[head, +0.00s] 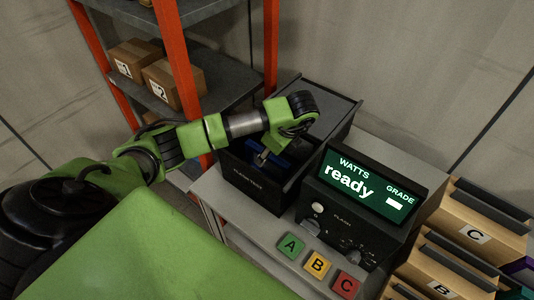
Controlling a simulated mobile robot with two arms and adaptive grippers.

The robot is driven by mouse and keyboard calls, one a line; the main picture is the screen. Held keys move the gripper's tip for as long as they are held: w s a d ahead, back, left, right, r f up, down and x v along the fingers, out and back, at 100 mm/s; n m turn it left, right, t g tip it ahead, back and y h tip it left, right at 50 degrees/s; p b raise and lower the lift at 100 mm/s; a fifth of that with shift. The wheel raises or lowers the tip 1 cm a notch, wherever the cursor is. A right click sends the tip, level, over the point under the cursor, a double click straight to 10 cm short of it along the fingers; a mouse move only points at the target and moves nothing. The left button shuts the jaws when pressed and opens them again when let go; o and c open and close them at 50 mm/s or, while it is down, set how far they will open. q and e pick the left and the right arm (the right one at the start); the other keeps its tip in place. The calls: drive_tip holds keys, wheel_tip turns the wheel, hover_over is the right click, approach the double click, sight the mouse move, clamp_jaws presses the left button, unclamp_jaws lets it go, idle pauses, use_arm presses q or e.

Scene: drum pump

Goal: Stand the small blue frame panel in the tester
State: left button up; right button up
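The tester is a dark open-topped box (250,187) with faint lettering, perhaps "FLASH TEST", on its front. It stands on a grey bench beside a display unit (360,200) reading "WATTS ready GRADE". My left arm reaches in from the left, and its wrist is above the box. My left gripper (260,152) points down into the box mouth. A small blue piece, apparently the frame panel (278,161), shows in the box at the fingers. Its lower part is hidden by the front wall. The fingers are too small and dark to tell their grip. My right gripper is not in view.
Green, yellow and red buttons A (290,246), B (317,264) and C (345,285) sit at the bench front. Wooden bins (470,232) stand at the right. An orange-post shelf (185,70) with cardboard boxes stands behind my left arm.

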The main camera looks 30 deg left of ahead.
use_arm(q)
drive_tip(key=b+v, duration=0.1)
drive_tip(key=v, duration=0.4)
drive_tip(key=shift+w+b, duration=0.1)
drive_tip(key=shift+b, duration=0.25)
drive_tip(key=p+v, duration=0.2)
drive_tip(key=v, duration=0.4)
drive_tip(key=shift+d+r, duration=0.25)
drive_tip(key=shift+r, duration=0.2)
